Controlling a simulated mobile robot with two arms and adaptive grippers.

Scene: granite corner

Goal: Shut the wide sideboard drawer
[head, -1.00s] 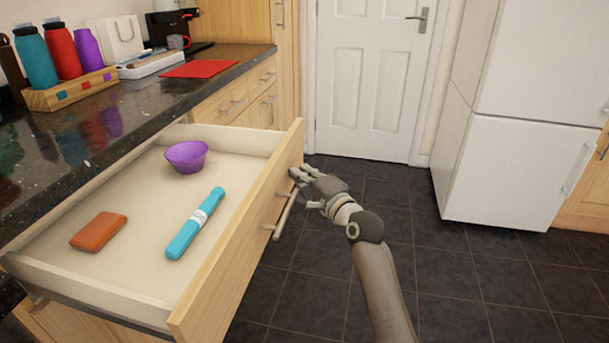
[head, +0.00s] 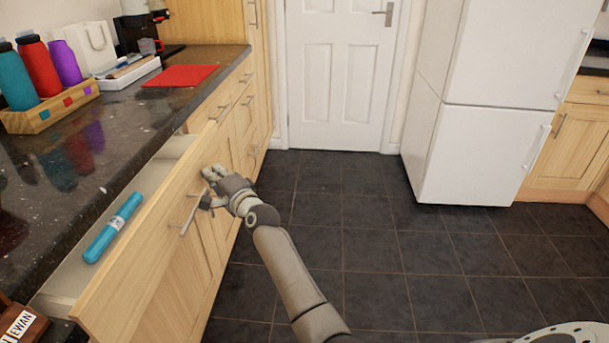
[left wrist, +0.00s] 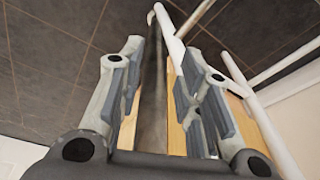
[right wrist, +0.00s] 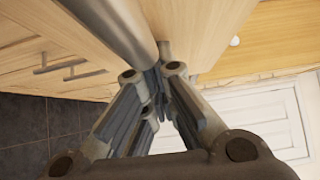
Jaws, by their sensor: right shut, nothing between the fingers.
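The wide drawer's wooden front (head: 145,255) stands out from under the dark counter, so the drawer is part open. A blue cylinder (head: 113,230) lies inside on the pale drawer floor. The bar handle (head: 188,214) is on the front's outer face. My right gripper (head: 209,175) is shut and empty, with its fingertips at the drawer front beside the handle. In the right wrist view its fingers (right wrist: 160,72) meet at the wood, close to the grey bar; firm contact is hard to tell. My left gripper (left wrist: 165,85) is open and empty in the left wrist view, outside the head view.
The counter (head: 130,135) carries bottles in a wooden rack (head: 55,108), a white tray (head: 128,73) and a red mat (head: 181,75). A wooden name block (head: 20,325) is at the lower left. A white fridge (head: 470,150) stands right; the tiled floor between is clear.

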